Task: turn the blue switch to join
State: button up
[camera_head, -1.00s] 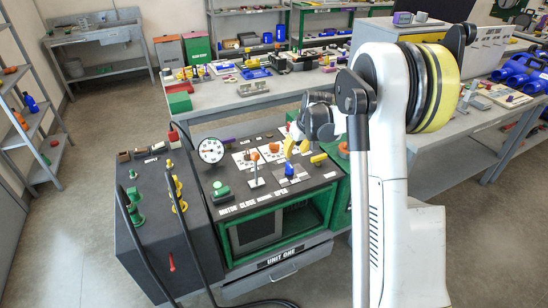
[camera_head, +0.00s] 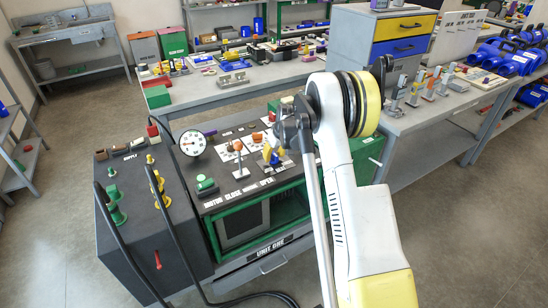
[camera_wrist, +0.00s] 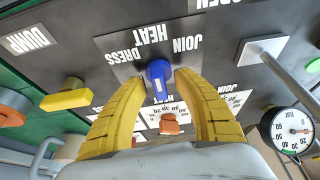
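The blue switch (camera_wrist: 158,80) stands on a grey plate on the dark panel, and it also shows in the head view (camera_head: 275,159). The labels DRESS, HEAT and JOIN (camera_wrist: 185,44) sit beyond it, upside down in the wrist view, with JOIN on the right. I cannot tell surely which label the switch points to. My gripper (camera_wrist: 160,90) is open, with its yellow fingers on either side of the switch and the tips close to it. Small gaps seem to show, so I see no firm grip. In the head view my gripper (camera_head: 267,153) partly hides the switch.
A yellow knob (camera_wrist: 68,94) is left of the fingers, and an orange knob (camera_wrist: 169,123) lies between them. A grey lever (camera_wrist: 262,50) and a round gauge (camera_wrist: 291,130) are at the right. In the head view black hoses (camera_head: 170,220) hang by the dark supply box (camera_head: 130,235).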

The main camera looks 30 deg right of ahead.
grip_shut()
jog(key=shift+m, duration=0.3)
jog(key=m+h, duration=0.2)
jog(key=m, duration=0.2)
jog(key=shift+a, duration=0.1)
jog(key=m, duration=0.2)
jog(key=m+g+h, duration=0.1)
jog(key=m, duration=0.2)
jog(key=shift+h, duration=0.3)
jog(key=shift+m+g, duration=0.3)
